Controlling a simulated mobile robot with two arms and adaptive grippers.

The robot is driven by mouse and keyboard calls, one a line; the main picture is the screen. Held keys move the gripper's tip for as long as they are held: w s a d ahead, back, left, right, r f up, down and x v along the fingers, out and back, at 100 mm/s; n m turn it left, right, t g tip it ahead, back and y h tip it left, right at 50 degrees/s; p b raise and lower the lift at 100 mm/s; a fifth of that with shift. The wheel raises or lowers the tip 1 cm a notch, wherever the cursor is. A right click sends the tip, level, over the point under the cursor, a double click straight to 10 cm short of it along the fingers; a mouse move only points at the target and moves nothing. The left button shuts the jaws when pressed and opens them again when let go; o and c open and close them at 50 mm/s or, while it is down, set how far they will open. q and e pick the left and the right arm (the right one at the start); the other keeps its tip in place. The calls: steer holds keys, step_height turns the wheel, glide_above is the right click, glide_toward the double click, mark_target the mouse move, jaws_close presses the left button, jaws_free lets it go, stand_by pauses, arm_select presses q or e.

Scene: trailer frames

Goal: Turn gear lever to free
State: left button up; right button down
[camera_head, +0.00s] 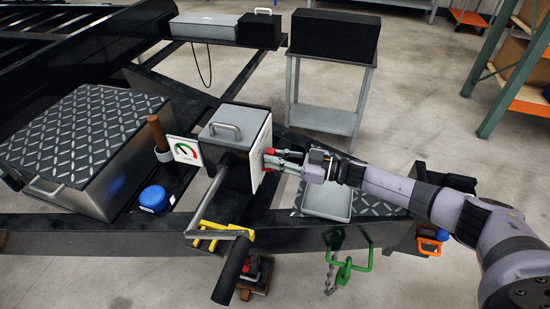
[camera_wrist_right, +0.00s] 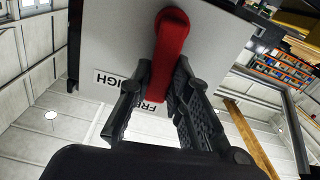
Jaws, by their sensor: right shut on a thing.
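The gear lever (camera_wrist_right: 173,35) is red and sits on the white side plate (camera_wrist_right: 110,35) of a grey box (camera_head: 237,128). In the wrist view the plate carries a "HIGH" label (camera_wrist_right: 107,80) and a label partly hidden behind the lever, on which "FR" can be read. The lever lies over this second label. My right gripper (camera_wrist_right: 162,78) has its two black fingers on either side of the lever's lower part and is shut on it. In the head view my right gripper (camera_head: 283,162) is at the box's right side. My left gripper is not in view.
A crank handle (camera_head: 233,265) sticks out in front of the box, beside a yellow bracket (camera_head: 210,238). A gauge (camera_head: 184,150), a blue cap (camera_head: 155,198) and a diamond-plate chest (camera_head: 80,135) are to the left. Green (camera_head: 347,265) and orange (camera_head: 432,240) handles hang at the frame's front edge.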

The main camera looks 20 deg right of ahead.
steer(key=shift+w+d+m, duration=0.15)
steer(key=shift+m, duration=0.35)
steer(key=c, duration=1.5)
jaws_free()
steer(key=v, duration=1.2)
